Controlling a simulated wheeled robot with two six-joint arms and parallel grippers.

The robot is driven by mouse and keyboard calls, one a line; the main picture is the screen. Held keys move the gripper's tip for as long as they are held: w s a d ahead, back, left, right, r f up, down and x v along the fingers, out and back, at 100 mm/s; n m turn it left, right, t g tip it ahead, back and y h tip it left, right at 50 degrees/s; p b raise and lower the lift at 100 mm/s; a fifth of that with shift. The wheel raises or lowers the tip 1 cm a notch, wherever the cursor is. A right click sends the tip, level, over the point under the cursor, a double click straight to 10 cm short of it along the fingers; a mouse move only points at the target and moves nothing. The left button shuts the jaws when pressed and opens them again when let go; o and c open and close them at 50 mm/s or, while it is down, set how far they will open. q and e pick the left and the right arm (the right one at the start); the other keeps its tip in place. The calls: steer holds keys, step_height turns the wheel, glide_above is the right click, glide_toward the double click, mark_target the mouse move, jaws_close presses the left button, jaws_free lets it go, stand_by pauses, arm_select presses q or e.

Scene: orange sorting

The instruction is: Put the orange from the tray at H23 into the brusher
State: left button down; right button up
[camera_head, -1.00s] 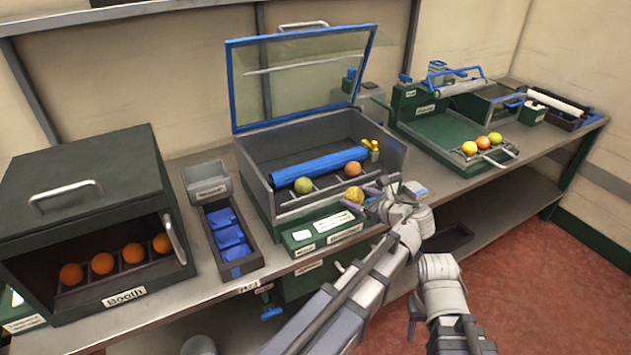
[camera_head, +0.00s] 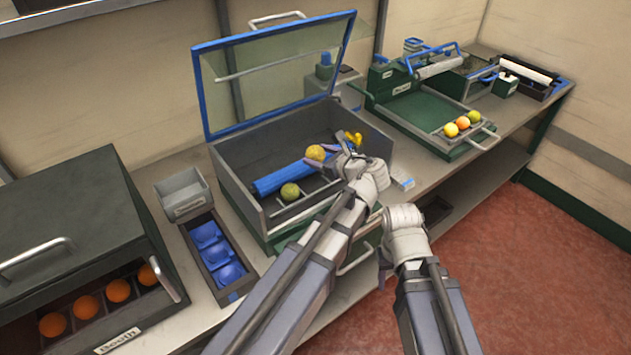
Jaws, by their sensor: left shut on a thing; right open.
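The brusher (camera_head: 232,198) is a grey and green box with its glass lid (camera_head: 275,75) raised and a blue roller (camera_head: 275,181) inside. A greenish orange (camera_head: 290,192) sits in its front row. My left gripper (camera_head: 328,155) is shut on a yellow-orange fruit (camera_head: 316,152) and holds it over the brusher, near the right part of the roller. The gripper and wrist hide part of the front row, and the second fruit seen there earlier does not show. My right gripper (camera_head: 383,270) is open and low in front of the bench, partly hidden by its wrist. No H23 label is readable.
A booth (camera_head: 75,215) with several oranges stands at left. A bin with blue pieces (camera_head: 218,250) lies between it and the brusher. A green machine (camera_head: 420,112) at right has a tray (camera_head: 482,138) with three fruits. The raised lid stands behind the roller.

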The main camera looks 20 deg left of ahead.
arm_select(q)
step_height(320, 180, down, 6)
steer(key=b, duration=0.4)
steer(key=shift+r+b, duration=0.2)
steer(key=shift+b, duration=0.15)
steer(key=shift+f, duration=0.1)
step_height(320, 180, down, 4)
steer(key=b, duration=0.3)
steer(key=shift+r+b, duration=0.25)
steer(key=shift+b, duration=0.1)
steer(key=shift+f, duration=0.15)
steer(key=shift+c, duration=0.3)
jaws_free()
